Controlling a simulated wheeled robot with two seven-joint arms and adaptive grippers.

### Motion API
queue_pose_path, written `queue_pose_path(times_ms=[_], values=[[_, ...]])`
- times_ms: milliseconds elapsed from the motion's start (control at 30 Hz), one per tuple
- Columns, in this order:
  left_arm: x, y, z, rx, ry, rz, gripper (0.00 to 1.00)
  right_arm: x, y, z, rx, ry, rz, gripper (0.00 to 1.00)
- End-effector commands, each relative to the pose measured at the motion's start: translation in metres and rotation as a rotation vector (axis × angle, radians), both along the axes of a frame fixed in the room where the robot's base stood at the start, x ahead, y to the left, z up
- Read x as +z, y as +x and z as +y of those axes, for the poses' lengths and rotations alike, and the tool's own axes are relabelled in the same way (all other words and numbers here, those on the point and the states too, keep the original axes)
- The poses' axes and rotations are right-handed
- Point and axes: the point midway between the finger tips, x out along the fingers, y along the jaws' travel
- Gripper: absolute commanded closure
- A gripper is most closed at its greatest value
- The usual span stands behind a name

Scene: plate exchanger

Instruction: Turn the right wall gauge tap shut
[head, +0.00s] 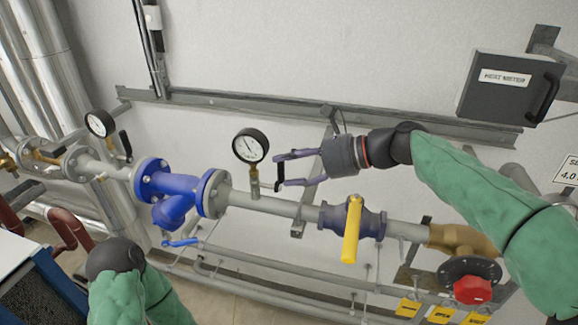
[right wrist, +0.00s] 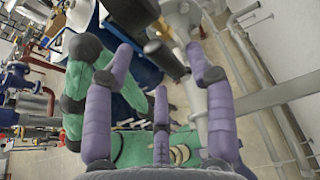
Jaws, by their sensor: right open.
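The right wall gauge (head: 249,146) has a white dial and black rim and stands on a short stem above the grey pipe. Its tap has a brass body (head: 255,188) and a black lever handle (head: 280,177), which looks upright. My right gripper (head: 279,170) is open, reaching in from the right, with its purple fingers above and below the lever. In the right wrist view the black lever (right wrist: 166,58) lies between the spread fingertips; I cannot tell whether they touch it. My left arm shows at the lower left of the head view, but its gripper is not in view.
A blue strainer (head: 175,190) and a yellow-handled valve (head: 352,230) flank the gauge on the pipe. A second gauge (head: 100,124) with a black lever (head: 126,144) stands further left. A grey rail (head: 230,101) runs behind, and a red knob (head: 472,290) is at lower right.

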Motion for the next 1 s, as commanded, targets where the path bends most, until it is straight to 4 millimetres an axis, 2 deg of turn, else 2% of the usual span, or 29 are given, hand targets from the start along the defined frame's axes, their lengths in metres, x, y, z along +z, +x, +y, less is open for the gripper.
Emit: queue_pose_path(times_ms=[100, 400, 467, 600, 1000], values=[[-0.0005, 0.0001, 0.0, 0.0, 0.0, 0.0, 0.6, -0.0027, 0.0016, 0.0066, 0.002, 0.0, 0.001, 0.44], [-0.0005, 0.0001, -0.0001, 0.0, 0.0, 0.0, 0.6, -0.0031, 0.0024, 0.0078, 0.0, 0.0, 0.0, 0.44], [-0.0005, 0.0001, 0.0, 0.0, 0.0, 0.0, 0.6, -0.0031, 0.0024, 0.0077, 0.0, 0.0, 0.0, 0.59], [-0.0005, 0.0002, 0.0001, 0.0, 0.0, 0.0, 0.6, -0.0031, 0.0024, 0.0076, 0.0, 0.0, 0.0, 0.98], [-0.0048, 0.0001, 0.0, 0.0, 0.0, 0.0, 0.6, -0.0036, -0.0012, 0.0083, 0.0, -0.014, -0.042, 1.0]])
